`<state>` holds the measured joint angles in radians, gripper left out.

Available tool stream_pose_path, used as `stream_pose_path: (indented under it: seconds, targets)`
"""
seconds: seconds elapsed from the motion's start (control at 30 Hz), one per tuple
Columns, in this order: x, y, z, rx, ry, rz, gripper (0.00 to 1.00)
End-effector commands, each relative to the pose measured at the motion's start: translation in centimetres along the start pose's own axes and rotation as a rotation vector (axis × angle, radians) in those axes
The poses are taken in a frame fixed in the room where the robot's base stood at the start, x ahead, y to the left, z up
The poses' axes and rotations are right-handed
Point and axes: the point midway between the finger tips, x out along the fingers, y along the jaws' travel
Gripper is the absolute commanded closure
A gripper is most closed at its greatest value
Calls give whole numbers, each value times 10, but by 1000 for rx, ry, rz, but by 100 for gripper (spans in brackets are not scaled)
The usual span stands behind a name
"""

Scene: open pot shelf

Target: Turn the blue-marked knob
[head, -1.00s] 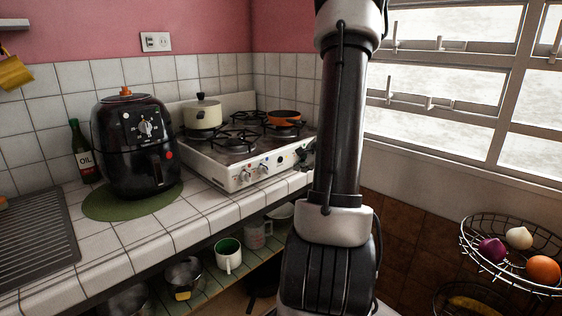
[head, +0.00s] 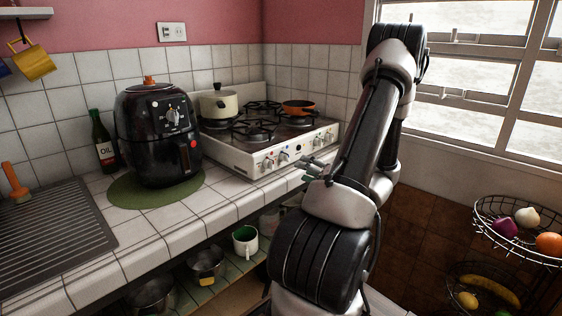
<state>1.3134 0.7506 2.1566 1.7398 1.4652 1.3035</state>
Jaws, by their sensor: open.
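The white stove (head: 238,158) stands on the tiled counter with a row of small knobs along its front panel. A knob with what looks like a blue mark (head: 283,157) sits near the middle of the panel. Another knob (head: 267,163) is to its left. The marks are tiny, so their colours are hard to tell. My gripper (head: 306,166) is open, in front of the right part of the panel. It appears apart from the knobs. My arm hides part of the gripper and the area to its right.
A black air fryer (head: 155,140) stands on a green mat (head: 125,192) left of the stove. A cream pot (head: 218,103) and an orange pan (head: 299,107) sit on the burners. Fruit baskets (head: 478,216) hang at right.

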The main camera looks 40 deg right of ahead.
Motion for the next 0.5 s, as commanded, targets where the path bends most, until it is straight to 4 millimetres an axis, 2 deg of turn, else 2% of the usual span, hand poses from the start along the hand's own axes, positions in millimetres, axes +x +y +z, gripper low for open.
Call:
stream_pose_path:
  seconds: [0.1, 0.23, 0.5]
  targets:
    - [0, 14, 6, 137, -21, 60, 48]
    - [7, 16, 6, 185, -16, 66, 48]
    - [51, 18, 6, 184, -14, 65, 48]
